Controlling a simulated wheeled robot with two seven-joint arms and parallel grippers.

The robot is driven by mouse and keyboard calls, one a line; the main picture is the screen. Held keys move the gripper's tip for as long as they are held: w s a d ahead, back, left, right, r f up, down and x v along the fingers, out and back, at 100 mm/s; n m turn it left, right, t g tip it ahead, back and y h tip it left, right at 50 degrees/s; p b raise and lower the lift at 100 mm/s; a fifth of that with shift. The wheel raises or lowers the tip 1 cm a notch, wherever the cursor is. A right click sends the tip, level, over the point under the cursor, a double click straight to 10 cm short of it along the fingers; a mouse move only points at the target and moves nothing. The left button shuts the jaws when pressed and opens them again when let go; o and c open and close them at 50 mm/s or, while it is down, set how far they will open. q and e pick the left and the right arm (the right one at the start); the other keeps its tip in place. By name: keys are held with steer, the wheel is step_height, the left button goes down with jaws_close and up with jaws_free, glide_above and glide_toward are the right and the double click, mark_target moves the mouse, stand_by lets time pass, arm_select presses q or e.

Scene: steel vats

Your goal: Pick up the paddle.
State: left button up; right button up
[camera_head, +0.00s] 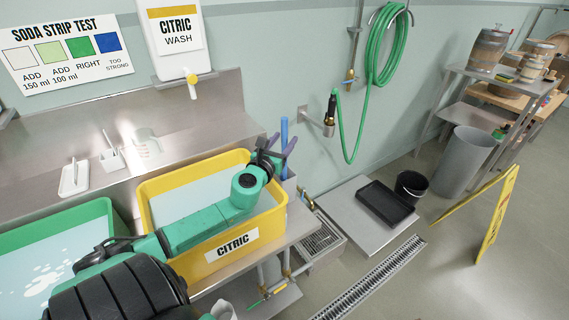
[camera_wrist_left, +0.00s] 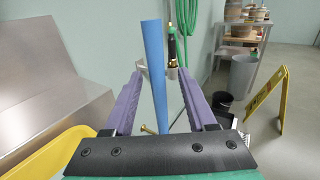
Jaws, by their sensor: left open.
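The paddle shows as a blue upright shaft (camera_head: 284,131) beside the right end of the yellow CITRIC tub. Its lower part is hidden behind my gripper and the tub. In the left wrist view the blue shaft (camera_wrist_left: 155,65) rises between the purple fingers, leaning slightly. My left gripper (camera_head: 281,143) reaches over the yellow tub to the shaft, with its fingers apart. In the left wrist view the open fingers (camera_wrist_left: 160,78) stand on either side of the shaft, with gaps visible. My right gripper is not in view.
The yellow tub (camera_head: 151,208) stands under my left arm, with a green tub (camera_head: 100,207) to its left. A steel backsplash (camera_head: 225,100) runs behind. A green hose (camera_head: 372,75) hangs on the wall. A yellow floor sign (camera_head: 497,218) stands right; open floor lies before it.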

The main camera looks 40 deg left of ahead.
arm_select(q)
steer(key=x, duration=0.4)
steer(key=shift+w+a+r, duration=0.25)
steer(key=shift+w, duration=0.05)
steer(key=shift+s+r, duration=0.1)
jaws_close()
